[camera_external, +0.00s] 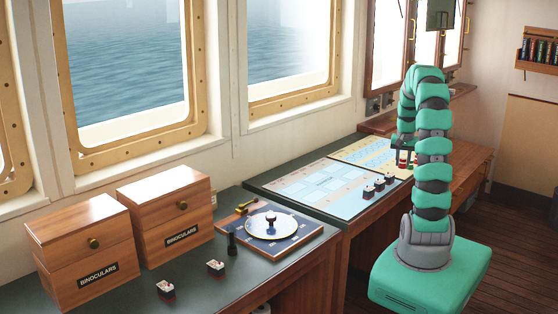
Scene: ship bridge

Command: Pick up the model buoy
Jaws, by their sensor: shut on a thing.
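My gripper (404,151) hangs over the far chart, in front of my arm's upper links. It is shut on a small red-and-white piece, the model buoy (403,160). The buoy is small in this view and partly hidden by the fingers. I cannot tell whether its base touches the chart or is just above it.
On the nearer desk are two wooden binocular boxes (165,215), a round plotting dial (272,225) and two small models (215,267).

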